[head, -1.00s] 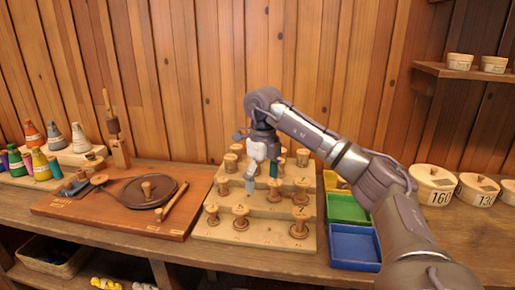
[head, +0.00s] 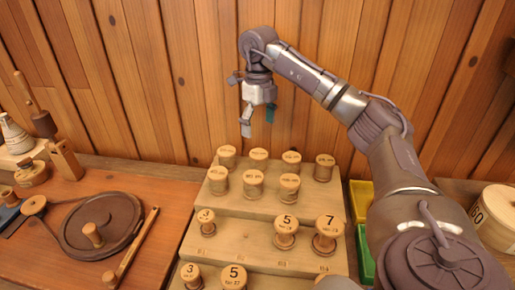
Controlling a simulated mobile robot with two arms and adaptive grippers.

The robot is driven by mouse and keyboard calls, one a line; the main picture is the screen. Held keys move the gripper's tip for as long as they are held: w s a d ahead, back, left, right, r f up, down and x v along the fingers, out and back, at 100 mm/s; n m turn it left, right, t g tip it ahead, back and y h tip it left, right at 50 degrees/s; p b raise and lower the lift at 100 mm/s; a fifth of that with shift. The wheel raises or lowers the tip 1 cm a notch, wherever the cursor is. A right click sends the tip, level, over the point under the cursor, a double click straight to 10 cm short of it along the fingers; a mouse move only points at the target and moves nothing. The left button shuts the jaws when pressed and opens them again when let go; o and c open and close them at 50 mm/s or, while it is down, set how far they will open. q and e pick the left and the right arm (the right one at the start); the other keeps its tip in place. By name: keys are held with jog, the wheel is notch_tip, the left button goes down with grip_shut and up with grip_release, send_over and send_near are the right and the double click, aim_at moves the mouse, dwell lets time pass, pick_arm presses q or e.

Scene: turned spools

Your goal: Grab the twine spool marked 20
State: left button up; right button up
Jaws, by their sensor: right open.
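Several turned wooden spools stand upright on a stepped wooden rack (head: 250,208) in the head view. The two top rows hold small spools, among them one at the back left (head: 227,157) and one at the back right (head: 324,168); their top markings are too small to read, so I cannot tell which is marked 20. Lower spools read 3 (head: 207,222), 5 (head: 286,231) and 7 (head: 328,234). My right gripper (head: 258,122) is open and empty, pointing down above the back row, apart from the spools. My left gripper is not in view.
A board with a dark round disc (head: 103,226) and a wooden stick (head: 137,247) lies left of the rack. Yellow (head: 361,200) and green (head: 364,262) trays stand to its right, partly behind my arm. The plank wall rises close behind the rack.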

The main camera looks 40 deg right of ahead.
aim_at(259, 154)
jog(key=shift+w+f, duration=0.15)
jog(key=shift+f, duration=0.25)
jog(key=f, duration=0.6)
jog(key=shift+s+f, duration=0.25)
jog(key=shift+f, duration=0.15)
jog(key=shift+w+f, duration=0.1)
jog(key=shift+f, duration=0.4)
notch_tip(259, 154, down, 4)
jog(key=shift+f+p, duration=0.25)
jog(key=shift+p, duration=0.2)
jog(key=shift+f, duration=0.2)
jog(key=c, duration=1.2)
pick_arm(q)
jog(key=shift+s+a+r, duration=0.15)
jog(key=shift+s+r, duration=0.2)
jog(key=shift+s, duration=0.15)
pick_arm(e)
jog(key=shift+c, duration=0.4)
jog(key=shift+r, duration=0.2)
